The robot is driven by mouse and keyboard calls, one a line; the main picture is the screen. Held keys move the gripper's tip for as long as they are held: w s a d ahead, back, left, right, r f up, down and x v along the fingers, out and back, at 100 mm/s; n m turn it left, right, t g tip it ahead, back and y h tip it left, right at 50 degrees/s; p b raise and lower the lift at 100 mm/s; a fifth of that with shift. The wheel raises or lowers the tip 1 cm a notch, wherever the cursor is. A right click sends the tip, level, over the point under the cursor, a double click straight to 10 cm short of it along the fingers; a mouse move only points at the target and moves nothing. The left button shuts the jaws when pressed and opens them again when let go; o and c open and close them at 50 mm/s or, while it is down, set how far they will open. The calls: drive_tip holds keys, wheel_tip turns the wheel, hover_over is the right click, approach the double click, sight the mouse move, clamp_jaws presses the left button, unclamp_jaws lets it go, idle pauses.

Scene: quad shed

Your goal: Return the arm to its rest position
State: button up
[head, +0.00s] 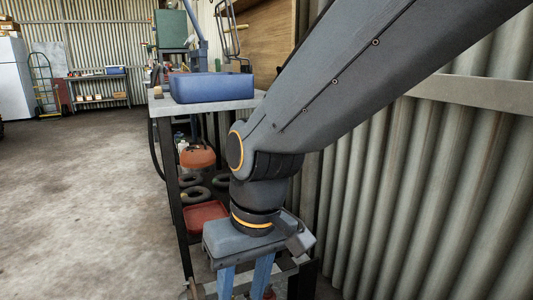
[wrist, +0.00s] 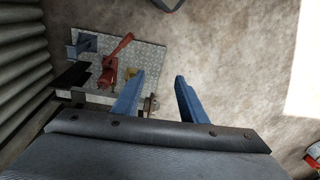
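My arm comes down from the upper right in the head view, with the wrist bent so that my gripper (head: 244,284) points downward. The gripper is low beside the near end of a workbench, close to the corrugated wall. Its fingertips are cut off by the bottom edge there. The gripper is open and empty.
A blue bin (head: 212,88) stands on the workbench top (head: 205,107). Below are a red tray (head: 205,216) and several dark rings. A checkered metal plate (wrist: 150,57) with a red tool (wrist: 115,62) lies left of the fingers. A corrugated wall (head: 430,190) is close right; open floor (head: 75,200) lies left.

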drive_tip(key=s+d+f+b, duration=0.2)
drive_tip(key=s+d, duration=0.1)
drive_tip(key=s, duration=0.2)
drive_tip(key=d+r+m+h+p, duration=0.1)
drive_tip(key=d+r+m+p, duration=0.2)
drive_tip(key=d+r+p, duration=0.7)
drive_tip(key=d+r+m+p, duration=0.3)
drive_tip(key=d+r+p, duration=0.7)
drive_tip(key=r+p, duration=0.7)
drive_tip(key=p, duration=0.9)
drive_tip(key=shift+d+r+h, duration=0.15)
drive_tip(key=shift+r+h, duration=0.05)
drive_tip(key=shift+h, duration=0.2)
